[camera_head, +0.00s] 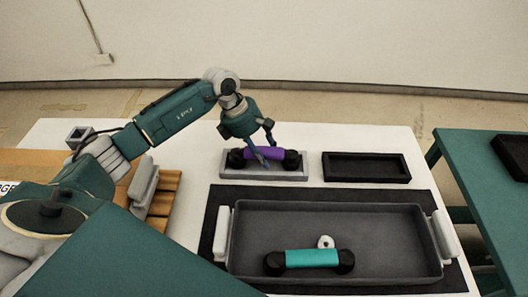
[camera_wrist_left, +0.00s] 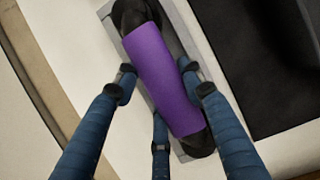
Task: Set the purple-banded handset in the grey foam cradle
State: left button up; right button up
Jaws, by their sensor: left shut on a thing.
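The purple-banded handset (camera_head: 278,154) has black ends and lies lengthwise along the grey foam cradle (camera_head: 264,176) in the head view. My left gripper (camera_head: 264,145) comes down on it from above and is shut on its purple band. In the left wrist view my left gripper (camera_wrist_left: 158,85) has its blue fingers on both sides of the purple handset (camera_wrist_left: 160,65). The handset lines up with the cradle. I cannot tell whether it rests fully on the foam. My right gripper is not in view.
An empty black tray (camera_head: 366,179) stands right of the cradle. In front, a dark grey bin (camera_head: 390,272) with pale handles holds a teal-banded handset (camera_head: 311,258) and a small white ring (camera_head: 325,242). A green table (camera_head: 470,190) stands at the right.

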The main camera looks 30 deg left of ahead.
aim_at(260, 147)
pick_arm(q)
jog(key=shift+f+b, duration=0.35)
jog(key=shift+f, duration=0.1)
jog(key=o, duration=1.1)
jog(key=shift+r, duration=0.1)
jog(key=shift+p+v, duration=1.55)
jog(key=shift+v, duration=1.45)
jog(key=shift+p+v, duration=1.05)
jog(key=shift+v, duration=1.35)
